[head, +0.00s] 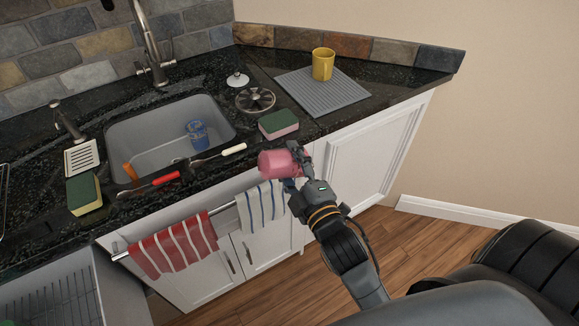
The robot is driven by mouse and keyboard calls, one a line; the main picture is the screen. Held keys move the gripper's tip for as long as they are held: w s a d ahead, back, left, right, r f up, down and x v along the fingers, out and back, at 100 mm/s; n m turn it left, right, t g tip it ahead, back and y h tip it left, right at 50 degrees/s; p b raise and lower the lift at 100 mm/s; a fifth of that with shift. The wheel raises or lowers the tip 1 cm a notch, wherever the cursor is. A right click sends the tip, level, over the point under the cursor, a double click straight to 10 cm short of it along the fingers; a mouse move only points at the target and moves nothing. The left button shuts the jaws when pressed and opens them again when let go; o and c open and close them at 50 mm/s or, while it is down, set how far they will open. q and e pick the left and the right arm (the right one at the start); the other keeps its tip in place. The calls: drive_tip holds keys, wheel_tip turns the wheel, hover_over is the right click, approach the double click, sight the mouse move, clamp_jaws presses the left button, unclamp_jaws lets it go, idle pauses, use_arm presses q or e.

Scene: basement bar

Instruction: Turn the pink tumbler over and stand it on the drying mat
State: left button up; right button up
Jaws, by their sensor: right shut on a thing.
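The pink tumbler (274,164) is in my right gripper (298,163), in front of the counter's front edge by the sink. The gripper is shut on it, and the tumbler lies on its side, pointing left. I cannot tell which end is its mouth. The grey ribbed drying mat (345,97) lies on the counter to the right of the sink, behind the gripper. A yellow mug (323,64) stands on the back part of the mat. My left gripper is not in view.
A green and pink sponge (279,124) lies between the tumbler and the mat. A round metal strainer (255,100) and a white-topped stopper (237,79) lie near the sink (150,151), which holds a blue cup (197,134). Towels (172,246) hang below. The mat's front is clear.

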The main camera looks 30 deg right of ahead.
drive_tip(key=shift+f+m+b, duration=0.3)
drive_tip(key=shift+m+b, duration=0.1)
drive_tip(key=shift+m, duration=0.5)
drive_tip(key=m, duration=0.1)
drive_tip(key=m+p, duration=0.2)
drive_tip(key=m, duration=0.1)
drive_tip(key=shift+a+r, duration=0.2)
drive_tip(key=shift+r, duration=0.1)
drive_tip(key=m, duration=0.2)
drive_tip(key=m+p, duration=0.1)
drive_tip(key=m, duration=0.1)
drive_tip(key=m+p, duration=0.1)
drive_tip(key=shift+a+f+m, duration=0.25)
drive_tip(key=shift+a+m, duration=0.1)
drive_tip(key=shift+m, duration=0.05)
drive_tip(key=m, duration=0.2)
drive_tip(key=shift+a+f+m+p, duration=0.15)
drive_tip(key=shift+f+m+p, duration=0.15)
drive_tip(key=shift+p, duration=0.1)
drive_tip(key=shift+s, duration=0.1)
drive_tip(key=s+r, duration=0.5)
drive_tip(key=s, duration=0.4)
drive_tip(key=shift+a+y, duration=0.3)
drive_tip(key=shift+a, duration=0.15)
